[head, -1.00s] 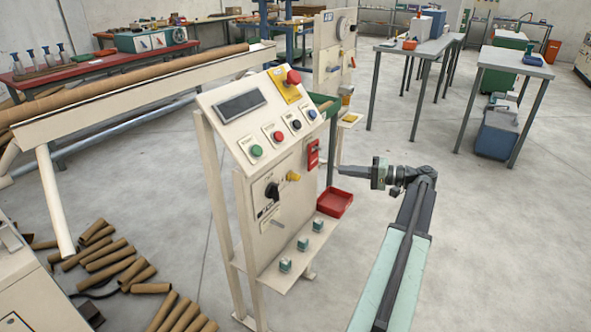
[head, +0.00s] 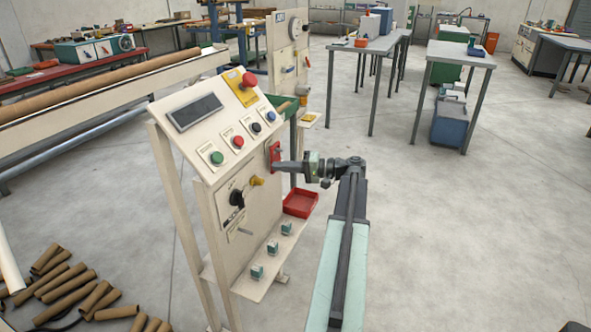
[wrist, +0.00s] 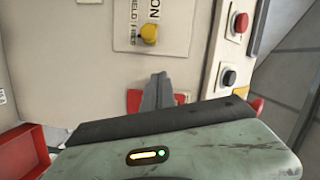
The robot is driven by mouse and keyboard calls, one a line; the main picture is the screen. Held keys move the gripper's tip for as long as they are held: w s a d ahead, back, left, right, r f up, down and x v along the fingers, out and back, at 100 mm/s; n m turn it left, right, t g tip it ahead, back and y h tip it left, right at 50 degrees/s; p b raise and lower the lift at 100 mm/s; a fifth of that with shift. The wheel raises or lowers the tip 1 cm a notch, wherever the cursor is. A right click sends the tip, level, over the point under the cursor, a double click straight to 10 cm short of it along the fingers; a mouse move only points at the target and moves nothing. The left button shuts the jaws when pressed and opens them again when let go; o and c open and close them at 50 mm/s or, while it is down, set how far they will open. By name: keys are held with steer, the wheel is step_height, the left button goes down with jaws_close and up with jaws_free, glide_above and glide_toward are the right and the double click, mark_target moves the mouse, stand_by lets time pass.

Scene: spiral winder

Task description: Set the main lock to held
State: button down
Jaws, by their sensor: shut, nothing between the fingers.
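My gripper (head: 279,167) is shut and empty, with its tips at the red plate (head: 273,152) on the right side of the control panel (head: 222,178). In the wrist view the shut fingers (wrist: 158,80) lie in front of the red plate (wrist: 134,98) and hide its middle; I cannot tell whether they touch it. A yellow knob (head: 257,181) sits just below and left of that plate. In the wrist view this yellow knob (wrist: 149,34) is on a small plate whose lettering looks like HELD and FREE. I cannot read the knob's setting.
A black rotary switch (head: 237,198) is left of the yellow knob. Push buttons (head: 238,142) line the sloped console above. A red bin (head: 300,203) stands low beside the panel, and a shelf with small green-topped blocks (head: 272,247) juts out below. The floor to the right is open.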

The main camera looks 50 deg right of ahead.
mark_target(255, 175)
steer(key=shift+x, duration=1.05)
steer(key=a, duration=0.1)
steer(key=s+a+f+b, duration=0.1)
steer(key=a, duration=0.1)
steer(key=shift+s+a+f, duration=0.15)
steer(key=shift+s, duration=0.05)
steer(key=shift+a, duration=0.15)
steer(key=a, duration=0.2)
steer(key=s+a, duration=0.1)
steer(key=a, duration=0.2)
steer(key=shift+s, duration=0.2)
steer(key=shift+w+d, duration=0.1)
